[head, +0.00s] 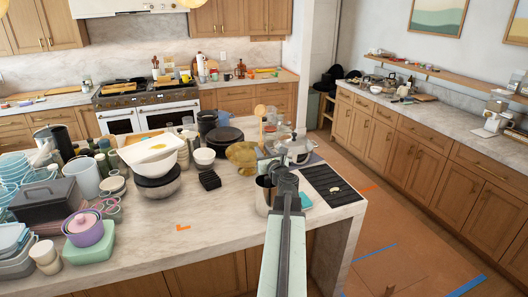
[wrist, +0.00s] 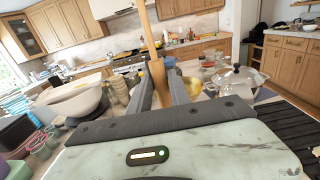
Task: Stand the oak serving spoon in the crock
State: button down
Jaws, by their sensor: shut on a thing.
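The oak serving spoon (head: 261,112) is held upright, its rounded end up, above the far part of the island. In the wrist view the spoon (wrist: 157,72) stands between the two dark fingers, and its upper part runs out of the top of the picture. My gripper (wrist: 160,90) is shut on the spoon; my gripper also shows in the head view (head: 267,153). A grey-beige cylinder (head: 263,197), which looks like the crock, stands on the island just left of my arm, nearer than the spoon. My arm partly hides it.
A glass-lidded pot (head: 299,150) and a black ribbed mat (head: 331,183) lie to the right. A gold bowl (head: 242,156), a black trivet (head: 210,180) and stacked bowls (head: 158,182) stand to the left. The front middle of the island (head: 210,215) is mostly clear.

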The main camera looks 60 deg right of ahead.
notch_tip(320, 180, down, 12)
jog(key=b, duration=1.1)
jog(key=shift+b, duration=0.3)
jog(key=c, duration=1.1)
grip_release()
